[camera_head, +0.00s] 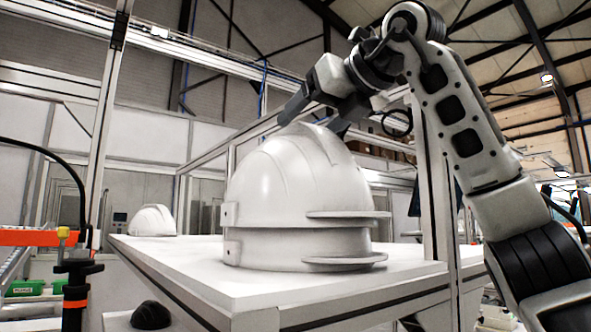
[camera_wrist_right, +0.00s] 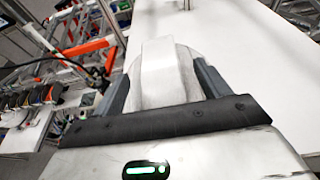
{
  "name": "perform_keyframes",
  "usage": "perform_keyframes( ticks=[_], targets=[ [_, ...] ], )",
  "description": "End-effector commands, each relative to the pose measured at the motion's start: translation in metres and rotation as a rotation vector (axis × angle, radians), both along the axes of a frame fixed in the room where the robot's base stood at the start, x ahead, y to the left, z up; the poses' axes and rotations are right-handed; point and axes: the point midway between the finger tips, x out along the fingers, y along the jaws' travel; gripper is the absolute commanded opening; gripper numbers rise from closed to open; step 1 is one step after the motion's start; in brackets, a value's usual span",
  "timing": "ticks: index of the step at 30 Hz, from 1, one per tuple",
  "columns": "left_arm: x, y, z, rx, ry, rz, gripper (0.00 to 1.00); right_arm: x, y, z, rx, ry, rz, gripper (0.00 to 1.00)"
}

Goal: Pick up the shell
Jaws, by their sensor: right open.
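White helmet shells stand stacked on the white table (camera_head: 190,278). The upper shell (camera_head: 275,180) is a smooth dome with a raised centre ridge and a brim pointing right. A lower shell (camera_head: 270,247) shows beneath it, with its own brim. My right gripper (camera_head: 315,118) reaches down from above at the top of the upper shell, open, with one finger on either side of the ridge. In the right wrist view the white dome (camera_wrist_right: 165,72) lies between the two grey fingers (camera_wrist_right: 162,85); I cannot tell whether they touch it. My left gripper is not in view.
Another white shell (camera_head: 152,220) sits at the table's far left corner. Aluminium frame posts (camera_head: 433,190) rise behind the table at the right. An orange rail (camera_head: 35,238) and green bins (camera_head: 25,288) are at the left. The table's front left area is bare.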

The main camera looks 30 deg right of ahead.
Motion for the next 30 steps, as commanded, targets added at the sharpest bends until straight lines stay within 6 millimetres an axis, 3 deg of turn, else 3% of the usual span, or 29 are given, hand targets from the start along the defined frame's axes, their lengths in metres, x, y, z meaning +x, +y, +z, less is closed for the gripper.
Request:
perform_keyframes(
  ticks=[4, 12, 21, 30],
  targets=[
    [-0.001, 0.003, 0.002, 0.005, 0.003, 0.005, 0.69, 0.017, 0.001, -0.005, 0.001, 0.002, 0.001, 0.75],
    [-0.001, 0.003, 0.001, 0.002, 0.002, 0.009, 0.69, 0.020, 0.001, -0.006, 0.001, 0.000, 0.000, 0.75],
    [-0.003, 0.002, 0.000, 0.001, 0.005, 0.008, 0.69, 0.021, 0.001, -0.008, 0.001, 0.004, 0.001, 0.00],
    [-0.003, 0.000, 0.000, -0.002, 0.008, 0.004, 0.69, 0.021, 0.001, -0.007, 0.002, 0.007, 0.000, 0.00]
  ],
)
